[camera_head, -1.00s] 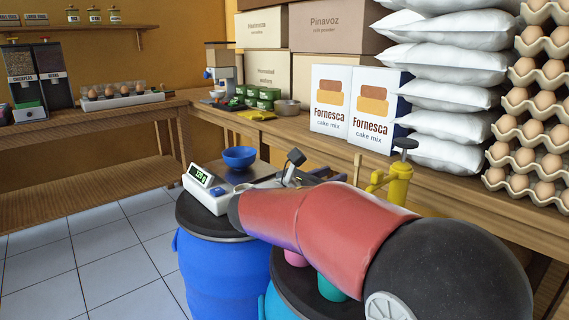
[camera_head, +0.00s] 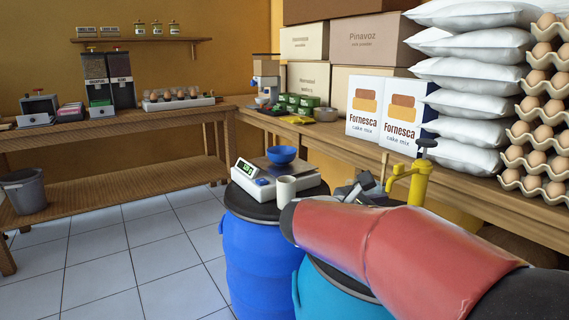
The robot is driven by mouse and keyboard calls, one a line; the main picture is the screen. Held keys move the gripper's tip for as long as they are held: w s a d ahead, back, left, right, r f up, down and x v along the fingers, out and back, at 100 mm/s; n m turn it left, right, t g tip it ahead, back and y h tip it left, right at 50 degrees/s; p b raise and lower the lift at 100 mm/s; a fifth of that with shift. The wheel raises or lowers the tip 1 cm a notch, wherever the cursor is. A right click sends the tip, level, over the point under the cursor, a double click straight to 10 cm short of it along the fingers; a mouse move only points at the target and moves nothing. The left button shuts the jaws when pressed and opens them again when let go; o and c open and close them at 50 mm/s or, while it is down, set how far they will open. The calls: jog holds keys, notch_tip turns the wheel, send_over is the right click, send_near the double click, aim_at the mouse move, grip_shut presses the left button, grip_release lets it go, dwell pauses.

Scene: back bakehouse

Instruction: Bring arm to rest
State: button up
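My arm reaches in from the lower right and bends away behind its own red link. What looks like my gripper (camera_head: 364,187), grey and partly hidden by that link, shows beyond it, right of the scale and left of the yellow pump. I cannot make out its fingertips, or whether they hold anything. A white scale (camera_head: 262,188) with a lit green display stands on the blue barrel (camera_head: 252,255). A blue bowl (camera_head: 282,154) sits on its plate. A pale mug (camera_head: 286,189) stands at the scale's front, close to my arm's bend.
A teal barrel (camera_head: 330,292) stands under my arm, its top mostly hidden. A yellow pump (camera_head: 419,184) rises close behind my arm. The right bench holds cake mix boxes (camera_head: 363,108), white sacks (camera_head: 468,103) and egg trays (camera_head: 527,180). The tiled floor (camera_head: 150,250) at left is clear.

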jog(key=s+d+f+m+g+y, duration=0.1)
jog(key=s, duration=0.1)
jog(key=s+d+f+m, duration=0.1)
jog(key=s+m, duration=0.1)
jog(key=s, duration=0.1)
jog(key=s+d+f+m+g+y, duration=0.1)
jog(key=s+m, duration=0.1)
jog(key=s, duration=0.1)
jog(key=shift+f+g+y, duration=0.3)
jog(key=shift+f, duration=0.1)
jog(key=s+a+f+m+y, duration=0.4)
jog(key=s+m+y, duration=0.1)
jog(key=s+m, duration=0.3)
jog(key=s+a+f+m+y, duration=0.4)
jog(key=s+f+m+y, duration=0.1)
jog(key=s+m, duration=0.4)
jog(key=shift+f+y+p, duration=0.3)
jog(key=shift+y+p, duration=0.05)
jog(key=shift+y, duration=0.35)
